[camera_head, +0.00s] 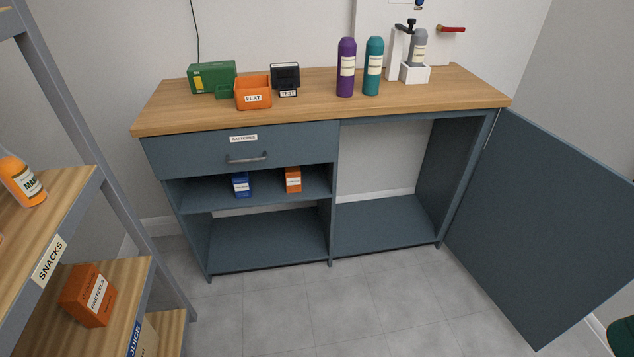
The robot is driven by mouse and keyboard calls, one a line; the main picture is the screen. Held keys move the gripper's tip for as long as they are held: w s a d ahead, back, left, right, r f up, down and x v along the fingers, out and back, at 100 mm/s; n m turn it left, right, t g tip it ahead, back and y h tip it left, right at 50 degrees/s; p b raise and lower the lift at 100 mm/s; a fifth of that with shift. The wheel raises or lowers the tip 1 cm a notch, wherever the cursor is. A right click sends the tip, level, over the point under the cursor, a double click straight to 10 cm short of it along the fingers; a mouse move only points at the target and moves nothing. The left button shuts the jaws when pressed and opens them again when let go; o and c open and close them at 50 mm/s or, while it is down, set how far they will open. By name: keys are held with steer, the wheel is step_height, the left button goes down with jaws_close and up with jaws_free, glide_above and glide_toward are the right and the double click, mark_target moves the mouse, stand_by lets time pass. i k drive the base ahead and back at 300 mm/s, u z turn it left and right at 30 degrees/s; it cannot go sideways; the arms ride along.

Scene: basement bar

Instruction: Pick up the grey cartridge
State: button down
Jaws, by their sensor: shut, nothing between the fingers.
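A grey cartridge (419,48) with a pale label stands upright at the back right of the wooden counter. Its lower end sits in a white stand (415,74), which hides its base. The stand has a white post (394,55) on its left, with a black clamp or lever (405,28) at the top, close to the cartridge. I cannot tell whether the clamp touches it. My gripper is not in this view.
A teal bottle (373,68) and a purple bottle (346,70) stand left of the stand. An orange bin (253,94), a black box (285,76) and a green box (212,76) are farther left. The open cabinet door (550,220) juts out at right. A snack shelf (75,215) stands at left.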

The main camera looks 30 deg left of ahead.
mark_target(419, 41)
steer(key=z, duration=0.25)
steer(key=i, duration=1.8)
steer(key=u, duration=1.15)
steer(key=i, duration=0.65)
steer(key=u, duration=0.75)
